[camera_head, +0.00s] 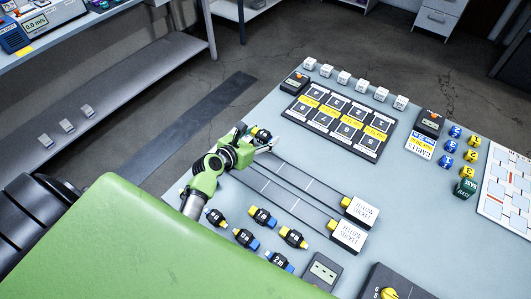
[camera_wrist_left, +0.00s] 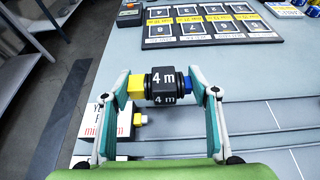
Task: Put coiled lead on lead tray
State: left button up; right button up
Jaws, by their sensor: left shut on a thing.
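My left gripper (camera_head: 266,143) is shut on a black coiled lead (camera_head: 261,134) with one yellow and one blue end. In the left wrist view the lead (camera_wrist_left: 164,85) reads "4 m" and sits between the two fingertips (camera_wrist_left: 165,92), gripped across its ends. A black lead tray (camera_head: 331,136) with two rows of numbered squares and yellow labels lies on the table, to the right of and beyond the gripper. The tray also shows at the top of the left wrist view (camera_wrist_left: 213,41). The squares look empty. My right gripper is not in view.
Several other coiled leads (camera_head: 263,217) lie nearer on the grey table (camera_head: 235,185). Two white blocks (camera_head: 349,236) stand at the ends of marked strips. White cubes (camera_head: 343,78) line the tray's far side. A black device (camera_head: 295,82) stands by its left corner.

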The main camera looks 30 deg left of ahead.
aim_at(265, 159)
pick_arm(q)
jog(key=f, duration=0.1)
jog(key=s+d+f, duration=0.1)
jog(key=d+f, duration=0.1)
jog(key=shift+s+f+b, duration=0.3)
jog(key=shift+f, duration=0.05)
jog(key=shift+s+d+f+b, duration=0.1)
jog(key=shift+f+b, duration=0.2)
jog(key=shift+f, duration=0.35)
jog(key=shift+s+d+f+b, duration=0.1)
jog(key=shift+f+b, duration=0.15)
jog(key=shift+f, duration=0.35)
jog(key=shift+w+f, duration=0.1)
jog(key=shift+f, duration=0.35)
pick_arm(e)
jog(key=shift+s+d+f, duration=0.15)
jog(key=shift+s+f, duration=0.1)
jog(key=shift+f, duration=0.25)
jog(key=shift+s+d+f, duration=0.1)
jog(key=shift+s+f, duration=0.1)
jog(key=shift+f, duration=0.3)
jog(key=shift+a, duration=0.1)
pick_arm(q)
jog(key=shift+f+b, duration=0.15)
jog(key=shift+b, duration=0.15)
jog(key=o, duration=1.1)
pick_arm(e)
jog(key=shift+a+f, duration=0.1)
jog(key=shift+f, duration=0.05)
